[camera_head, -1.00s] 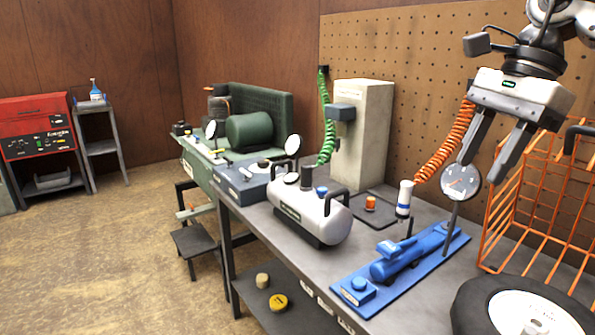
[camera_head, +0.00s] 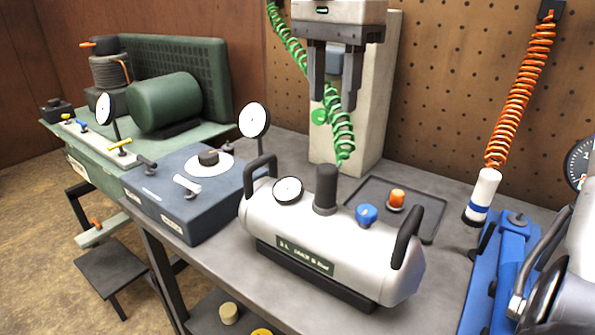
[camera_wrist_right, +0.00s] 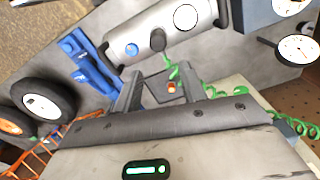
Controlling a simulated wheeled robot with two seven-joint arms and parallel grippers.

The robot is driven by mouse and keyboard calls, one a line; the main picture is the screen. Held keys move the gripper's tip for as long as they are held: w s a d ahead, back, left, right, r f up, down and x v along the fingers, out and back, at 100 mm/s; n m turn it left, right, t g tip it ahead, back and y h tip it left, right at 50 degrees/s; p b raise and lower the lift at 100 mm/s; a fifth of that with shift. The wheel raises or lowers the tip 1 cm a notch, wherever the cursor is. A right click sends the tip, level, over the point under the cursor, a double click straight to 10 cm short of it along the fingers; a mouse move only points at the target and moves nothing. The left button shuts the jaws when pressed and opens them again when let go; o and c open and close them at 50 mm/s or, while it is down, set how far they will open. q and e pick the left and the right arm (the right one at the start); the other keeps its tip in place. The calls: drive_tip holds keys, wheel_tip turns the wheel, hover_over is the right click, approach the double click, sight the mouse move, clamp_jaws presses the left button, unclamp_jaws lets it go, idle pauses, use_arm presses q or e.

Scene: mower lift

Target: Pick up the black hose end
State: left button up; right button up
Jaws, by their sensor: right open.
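A black upright cylinder (camera_head: 326,188), which looks like the black hose end, stands at the silver tank (camera_head: 335,240). The green coiled hose (camera_head: 343,130) comes down just behind it; the exact join is hard to see. My right gripper (camera_head: 334,103) is open and empty, fingers pointing down, above and behind the cylinder. It also shows in the right wrist view (camera_wrist_right: 160,75), apart from the cylinder. My left gripper is not in view.
The tank has black handles, a gauge (camera_head: 288,190) and a blue knob (camera_head: 366,214). An orange knob (camera_head: 397,197) sits on a dark tray behind it.

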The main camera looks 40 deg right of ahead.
sight(327, 166)
drive_tip(key=f, duration=0.6)
drive_tip(key=f+b, duration=0.1)
drive_tip(key=f, duration=0.2)
drive_tip(key=shift+s+f, duration=0.2)
drive_tip(key=shift+s, duration=0.2)
drive_tip(key=shift+w+a+f, duration=0.1)
drive_tip(key=shift+a+f, duration=0.05)
drive_tip(key=shift+f, duration=1.25)
drive_tip(key=shift+w+a+f, duration=0.1)
drive_tip(key=shift+f, duration=1.3)
drive_tip(key=c, duration=0.8)
clamp_jaws()
drive_tip(key=shift+r, duration=0.15)
